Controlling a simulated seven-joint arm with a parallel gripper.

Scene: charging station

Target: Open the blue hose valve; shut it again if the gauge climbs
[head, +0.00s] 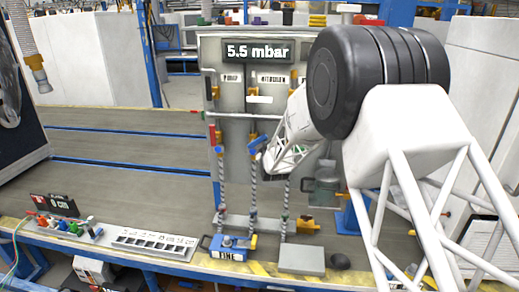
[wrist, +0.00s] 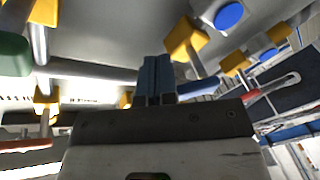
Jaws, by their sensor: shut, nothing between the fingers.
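The gauge display (head: 257,51) at the top of the grey panel reads 5.5 mbar. Below it, braided hoses hang from yellow fittings. A blue valve handle (head: 258,143) sits slanted at the top of the middle hose (head: 254,182); a smaller blue part (head: 219,149) is on the left hose. My gripper is at the panel just right of the middle hose, its tips hard to make out in the head view. In the wrist view my gripper (wrist: 158,78) is shut and empty, with a blue bar (wrist: 197,88) close to the right of its fingers. Contact cannot be told.
A red handle (head: 212,134) is on the left line. My arm covers the panel's right side. A blue box marked FINE (head: 230,247), a grey block (head: 301,260) and a white slotted tray (head: 152,243) lie along the front. The grey surface at left is clear.

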